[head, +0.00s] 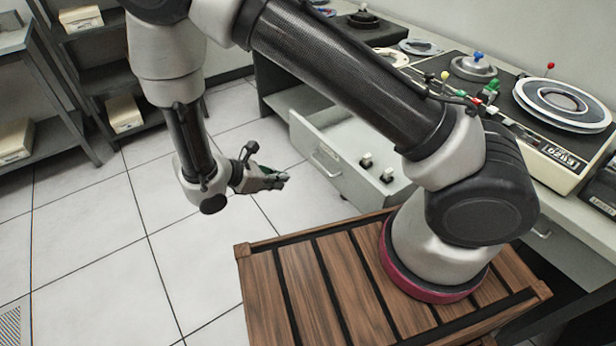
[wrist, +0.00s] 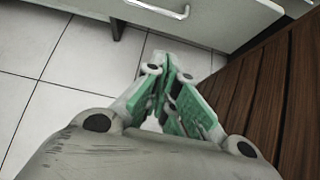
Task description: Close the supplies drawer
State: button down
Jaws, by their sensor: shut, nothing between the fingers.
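The supplies drawer (head: 330,150) is a light grey drawer pulled out from under the counter in the head view. Its front carries a metal handle (head: 325,163), and a few small dark-and-white items (head: 366,161) lie inside. My gripper (head: 284,178) is shut and empty, a short way to the left of and below the drawer front, apart from it. In the wrist view my gripper (wrist: 172,92) has its green-padded fingers together, with the drawer front (wrist: 215,18) and its handle (wrist: 160,8) ahead near the top edge. My arm hides part of the drawer and counter.
The counter (head: 600,205) holds a reel machine (head: 560,165) and several knobs and discs. My wooden-slatted base (head: 310,285) stands below right. Shelves with boxes (head: 125,114) stand at the left. The tiled floor (head: 100,235) between is clear.

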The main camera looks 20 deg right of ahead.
jog(key=w+d+f, duration=0.4)
jog(key=d+f, duration=0.1)
jog(key=d, duration=0.6)
jog(key=shift+f, duration=0.35)
jog(key=shift+d, duration=0.1)
